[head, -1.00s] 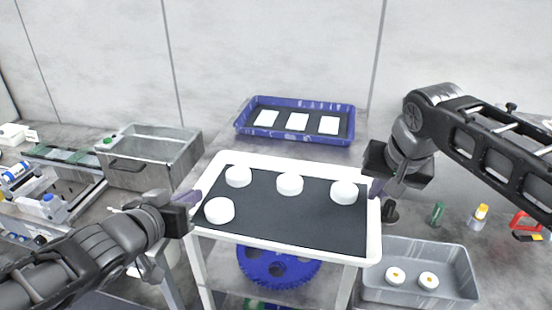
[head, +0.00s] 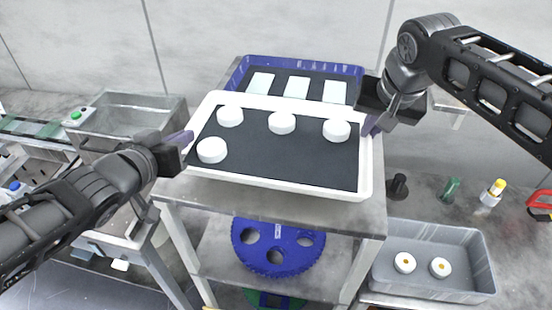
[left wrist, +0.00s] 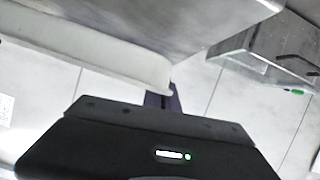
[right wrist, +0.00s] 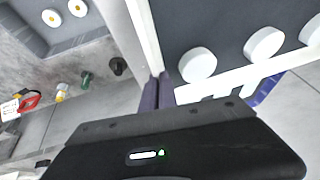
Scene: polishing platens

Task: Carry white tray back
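The white tray (head: 290,186) has a dark inner floor and carries several white round pucks (head: 282,123). It is roughly level above the top of a grey stand, overlapping the near side of a blue tray in the head view. My left gripper (head: 184,140) is at the tray's left end, its fingers closed at the white rim (left wrist: 100,50). My right gripper (head: 372,124) is at the right end, its purple fingers (right wrist: 158,90) closed at the rim there. The exact finger contact is partly hidden in both wrist views.
The blue tray (head: 365,72) with white rectangular pieces lies behind on the stand (head: 290,205). A blue gear-like disc (head: 275,250) sits on the shelf below. A grey bin (head: 435,287) with two white rings is at the right, a metal basin (head: 135,105) at the left.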

